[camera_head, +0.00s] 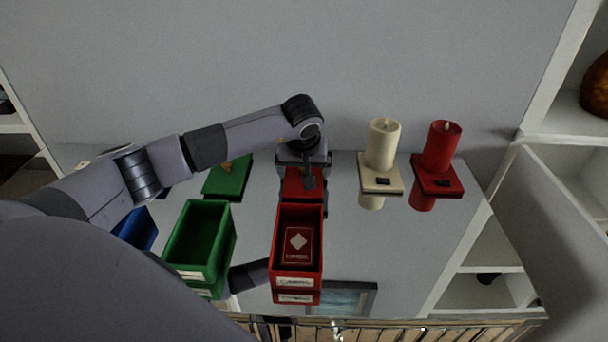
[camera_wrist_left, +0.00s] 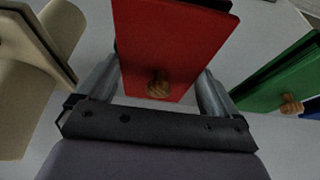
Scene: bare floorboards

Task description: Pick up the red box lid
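The red box lid (camera_head: 303,184) lies on the glossy table behind the open red box (camera_head: 298,247). In the left wrist view the red lid (camera_wrist_left: 172,45) fills the upper middle, with a round wooden knob (camera_wrist_left: 158,85) on it. My left gripper (camera_head: 307,174) is over the lid from behind. In the wrist view the left gripper (camera_wrist_left: 157,82) has its fingers wide apart, one on each side of the lid. Whether they touch its edges is unclear. My right gripper does not show.
A green lid (camera_head: 228,177) lies left of the red lid, with a green box (camera_head: 200,239) in front. A blue box (camera_head: 135,229) is partly hidden by my arm. A cream candle (camera_head: 382,145) and a red candle (camera_head: 441,147) stand on lids at right.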

